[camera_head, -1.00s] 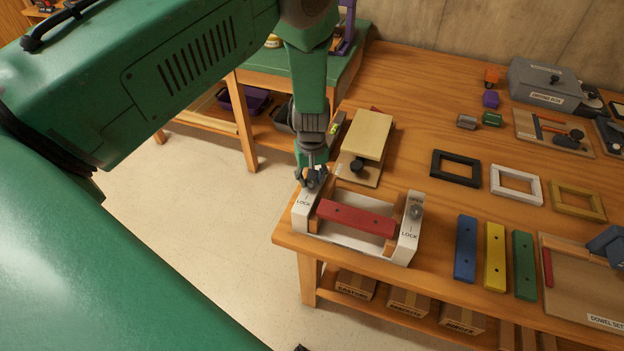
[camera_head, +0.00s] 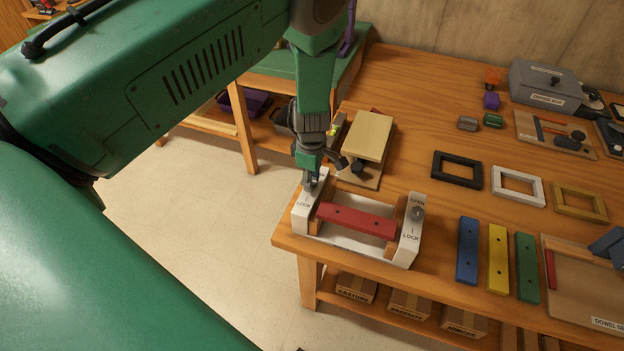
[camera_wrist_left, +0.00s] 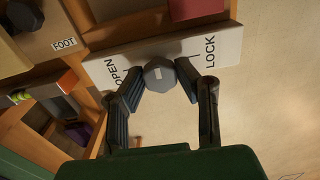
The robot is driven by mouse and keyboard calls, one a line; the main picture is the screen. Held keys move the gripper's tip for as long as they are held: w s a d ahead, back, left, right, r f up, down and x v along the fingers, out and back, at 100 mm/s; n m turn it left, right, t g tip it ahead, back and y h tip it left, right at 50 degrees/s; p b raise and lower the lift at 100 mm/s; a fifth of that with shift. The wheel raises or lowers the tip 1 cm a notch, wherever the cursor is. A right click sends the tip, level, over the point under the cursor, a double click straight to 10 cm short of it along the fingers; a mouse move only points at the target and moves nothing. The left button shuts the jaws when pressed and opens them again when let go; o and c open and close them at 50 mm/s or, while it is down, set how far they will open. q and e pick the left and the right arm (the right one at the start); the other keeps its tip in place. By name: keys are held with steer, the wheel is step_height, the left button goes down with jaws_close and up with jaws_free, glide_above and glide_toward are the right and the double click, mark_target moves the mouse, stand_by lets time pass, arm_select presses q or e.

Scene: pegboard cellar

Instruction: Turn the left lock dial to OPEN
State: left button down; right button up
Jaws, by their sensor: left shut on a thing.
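The lock fixture has a white left end plate (camera_head: 299,216) marked OPEN and LOCK and a white right end plate (camera_head: 408,243) with its own grey dial (camera_head: 417,212). A red bar (camera_head: 356,219) lies between them. The left lock dial (camera_wrist_left: 160,75) is a dark faceted knob on the left plate, which shows in the left wrist view (camera_wrist_left: 225,48). My left gripper (camera_head: 312,182) is above that plate, its fingers closed on opposite sides of the dial. A small pale mark shows on the dial, but its pointing direction is unclear. My right gripper is not in view.
A wooden block device (camera_head: 368,135) stands just behind the fixture. Blue (camera_head: 467,250), yellow (camera_head: 497,258) and green (camera_head: 526,266) bars lie to the right. Black (camera_head: 457,169), white (camera_head: 517,185) and tan (camera_head: 579,201) frames lie behind them. The fixture sits near the table's front left corner.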

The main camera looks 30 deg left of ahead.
arm_select(q)
steer(key=n, duration=0.4)
steer(key=shift+n, duration=0.3)
steer(key=n, duration=0.4)
steer(key=shift+n, duration=0.3)
steer(key=n, duration=0.4)
steer(key=shift+w+n, duration=0.1)
steer(key=shift+n, duration=2.3)
steer(key=c, duration=1.3)
jaws_free()
steer(key=shift+c, duration=0.2)
steer(key=shift+o, duration=0.7)
steer(key=shift+f, duration=0.1)
